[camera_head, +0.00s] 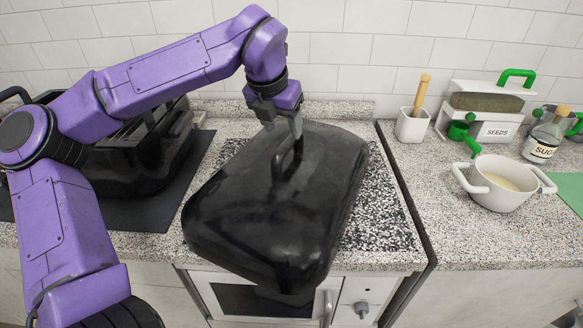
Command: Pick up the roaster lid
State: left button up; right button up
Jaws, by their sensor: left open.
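The roaster lid (250,225) is a large, glossy black, rounded cover lying on the speckled surface in the middle of the view. Its raised loop handle (281,165) stands on top, near the lid's centre. My left gripper (284,128) points down at the upper end of this handle, with its fingers open. One finger shows to the right of the handle's top and one to the left; whether they touch it I cannot tell. My right gripper is not in view.
A black roaster base (135,165) stands on a dark mat (150,215) at left. A tiled wall closes the back.

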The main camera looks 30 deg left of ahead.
aim_at(287, 140)
pick_arm(q)
jog(key=p+x, duration=0.1)
jog(key=x, duration=0.5)
jog(key=shift+w+f, duration=0.2)
jog(key=shift+f, duration=0.1)
jog(key=shift+s, duration=0.1)
jog(key=shift+f, duration=0.2)
jog(key=shift+c, duration=0.4)
grip_shut()
jog(key=shift+r, duration=0.15)
dwell(0.9)
